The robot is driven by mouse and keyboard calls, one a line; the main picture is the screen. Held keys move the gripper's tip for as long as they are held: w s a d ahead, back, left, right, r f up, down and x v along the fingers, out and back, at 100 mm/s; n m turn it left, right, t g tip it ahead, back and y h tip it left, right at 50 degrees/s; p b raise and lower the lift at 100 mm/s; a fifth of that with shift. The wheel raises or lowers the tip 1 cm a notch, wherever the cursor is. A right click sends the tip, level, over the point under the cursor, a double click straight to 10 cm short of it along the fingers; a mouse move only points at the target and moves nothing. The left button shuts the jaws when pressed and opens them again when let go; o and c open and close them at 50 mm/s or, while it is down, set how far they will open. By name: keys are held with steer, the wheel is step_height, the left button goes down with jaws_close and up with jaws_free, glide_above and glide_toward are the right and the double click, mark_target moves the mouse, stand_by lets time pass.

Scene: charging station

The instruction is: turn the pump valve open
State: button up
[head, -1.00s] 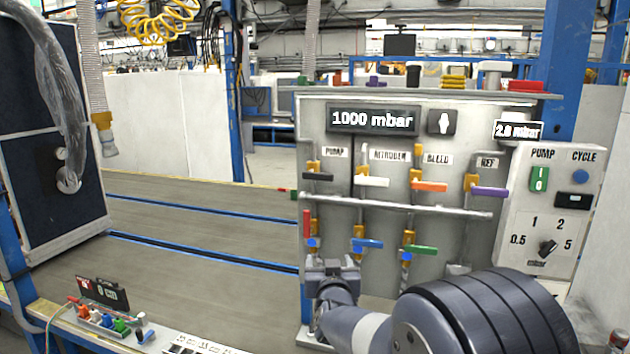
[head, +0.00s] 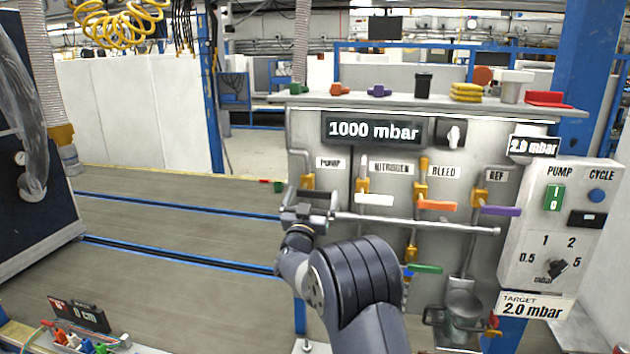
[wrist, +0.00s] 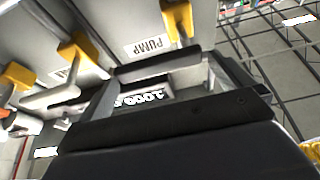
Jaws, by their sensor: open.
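The pump valve is on the upright panel under the PUMP label, with a yellow body (head: 307,181) and a black lever (head: 317,194) lying about level. In the wrist view its yellow body (wrist: 176,20) is at the top, beside the PUMP label, and a dark bar that looks like the lever (wrist: 158,66) crosses just beyond my jaws. My gripper (head: 306,211) is open and empty, just below and in front of the lever. It partly overlaps the lever in the head view, so I cannot tell whether they touch.
A metal rail (head: 415,222) runs across the panel beside my gripper. The nitrogen valve's white lever (head: 375,200) and the bleed valve's orange lever (head: 437,205) are to the right. The display (head: 372,129) reads 1000 mbar.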

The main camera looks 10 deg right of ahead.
mark_target(314, 193)
steer(key=shift+p+x, duration=0.65)
steer(key=shift+x, duration=1.6)
steer(key=shift+c, duration=0.2)
steer(key=c, duration=1.1)
